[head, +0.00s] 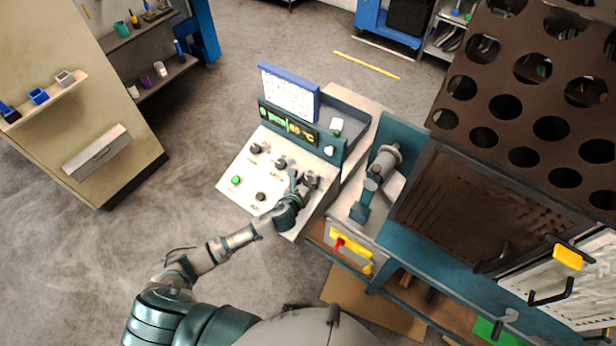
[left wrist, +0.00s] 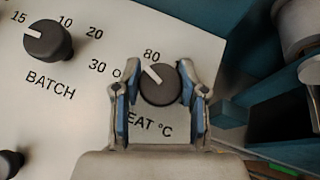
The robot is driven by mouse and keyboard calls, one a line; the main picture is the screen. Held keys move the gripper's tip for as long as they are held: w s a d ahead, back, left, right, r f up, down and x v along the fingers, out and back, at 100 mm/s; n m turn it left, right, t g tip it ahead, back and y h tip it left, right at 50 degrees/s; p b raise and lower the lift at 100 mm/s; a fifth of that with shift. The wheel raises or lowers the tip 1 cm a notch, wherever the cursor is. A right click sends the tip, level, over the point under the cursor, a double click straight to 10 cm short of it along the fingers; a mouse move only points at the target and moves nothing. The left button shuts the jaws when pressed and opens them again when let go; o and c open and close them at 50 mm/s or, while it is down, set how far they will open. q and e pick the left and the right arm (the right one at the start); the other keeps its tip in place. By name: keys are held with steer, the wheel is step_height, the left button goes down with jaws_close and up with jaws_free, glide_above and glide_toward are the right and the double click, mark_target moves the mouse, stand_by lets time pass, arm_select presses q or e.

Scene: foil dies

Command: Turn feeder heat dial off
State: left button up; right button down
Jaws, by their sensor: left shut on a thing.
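The heat dial (left wrist: 160,84) is a dark round knob with a white pointer line, on the sloped white control panel (head: 236,198) of the feeder. In the left wrist view its pointer aims to the upper left, on the left side of the printed 80; the left part of its label is hidden by a finger. My left gripper (head: 303,181) is at the panel's right end, and in the left wrist view its two blue-padded fingers (left wrist: 160,72) are closed on the dial from both sides. My right gripper is not in view.
The batch dial (left wrist: 48,41) sits left of the heat dial. A green button (head: 236,180) and a black knob (head: 261,196) are lower on the panel. A blue-framed screen (head: 289,93) and a lit display (head: 287,123) stand behind. A grey device (head: 385,160) stands to the right.

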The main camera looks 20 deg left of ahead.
arm_select(q)
steer(key=n+y+p, duration=0.2)
steer(key=n, duration=0.1)
steer(key=shift+r+y, duration=0.15)
steer(key=shift+y, duration=0.15)
steer(key=shift+n+g+y+p, duration=0.5)
steer(key=shift+n+y+p, duration=0.55)
steer(key=shift+n+y, duration=0.4)
steer(key=shift+f+n, duration=0.25)
steer(key=o, duration=1.2)
steer(key=shift+c, duration=0.2)
steer(key=v, duration=1.1)
steer(key=shift+s+r, duration=0.3)
steer(key=shift+s, duration=0.05)
